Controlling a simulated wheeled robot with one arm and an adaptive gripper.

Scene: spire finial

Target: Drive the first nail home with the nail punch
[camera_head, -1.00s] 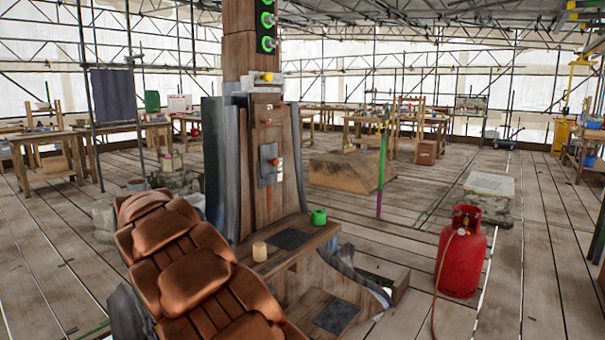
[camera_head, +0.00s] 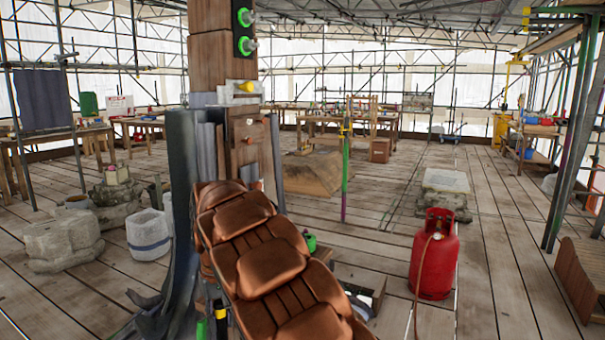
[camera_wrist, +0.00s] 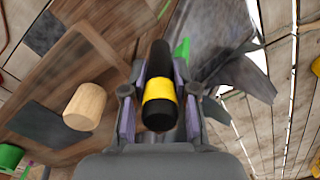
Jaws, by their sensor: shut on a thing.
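In the wrist view my gripper (camera_wrist: 160,110) is shut on a dark cylindrical tool with a yellow band, which looks like the nail punch (camera_wrist: 159,92). The punch points away from the wrist, and its far end is not clear. A black and yellow piece, possibly the same punch, shows low in the head view (camera_head: 220,310). The timber post (camera_head: 208,45) stands upright behind my copper-coloured arm, with grey sheet metal (camera_head: 184,150) around its lower part. My arm hides much of the post's front. I cannot make out the first nail.
A pale wooden cylinder (camera_wrist: 85,107) and a green cup (camera_wrist: 10,157) stand on the wooden step (camera_wrist: 75,75). A red gas bottle (camera_head: 434,255) stands to the right. Stone blocks (camera_head: 62,240) and a white tub (camera_head: 148,235) are at left. Open plank floor lies at right.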

